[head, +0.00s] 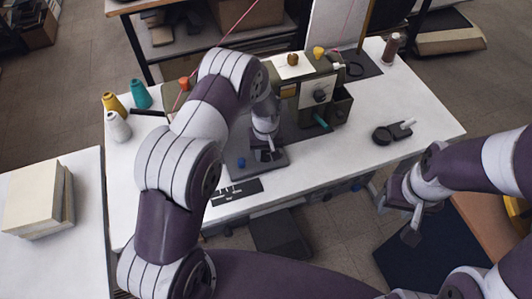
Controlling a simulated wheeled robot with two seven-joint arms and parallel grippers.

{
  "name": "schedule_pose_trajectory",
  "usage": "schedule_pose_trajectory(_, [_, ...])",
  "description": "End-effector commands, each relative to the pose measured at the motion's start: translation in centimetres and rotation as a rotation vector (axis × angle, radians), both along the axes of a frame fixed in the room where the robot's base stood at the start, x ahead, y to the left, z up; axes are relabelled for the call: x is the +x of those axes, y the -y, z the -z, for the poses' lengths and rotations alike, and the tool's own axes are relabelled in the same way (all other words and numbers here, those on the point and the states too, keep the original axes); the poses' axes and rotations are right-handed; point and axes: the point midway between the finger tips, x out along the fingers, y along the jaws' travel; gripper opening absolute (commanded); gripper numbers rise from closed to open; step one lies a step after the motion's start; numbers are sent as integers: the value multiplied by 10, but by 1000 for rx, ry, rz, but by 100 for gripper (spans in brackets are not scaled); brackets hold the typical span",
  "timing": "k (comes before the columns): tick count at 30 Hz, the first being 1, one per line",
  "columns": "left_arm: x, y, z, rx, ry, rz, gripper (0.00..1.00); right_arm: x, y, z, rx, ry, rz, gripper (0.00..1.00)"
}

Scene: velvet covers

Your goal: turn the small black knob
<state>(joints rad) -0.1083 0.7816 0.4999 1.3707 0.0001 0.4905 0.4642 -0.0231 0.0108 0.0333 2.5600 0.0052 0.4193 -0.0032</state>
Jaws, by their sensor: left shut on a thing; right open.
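An olive-green sewing machine (340,108) stands on the white table. A black round knob (320,96) shows on its front panel, right of my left gripper and apart from it. I cannot tell if this is the small knob of the task. My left gripper (268,154) points down at the left end of the machine, over the dark bed. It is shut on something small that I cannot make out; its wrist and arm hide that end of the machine. My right gripper (398,216) is open and empty, off the table's front edge at the right.
Thread cones, yellow (114,104), teal (141,94) and white (118,127), stand at the left of the table (390,105). The table between machine and right edge is mostly clear.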

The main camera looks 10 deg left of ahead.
Motion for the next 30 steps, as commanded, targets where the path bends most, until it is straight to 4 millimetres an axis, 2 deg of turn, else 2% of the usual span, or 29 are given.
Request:
schedule_pose_trajectory(18, [2, 0, -2, -1, 6, -567, 8, 0, 0, 9, 0, 0, 0, 43])
schedule_pose_trajectory(30, [2, -1, -3, -1, 6, -812, 8, 0, 0, 11, 0, 0, 0, 43])
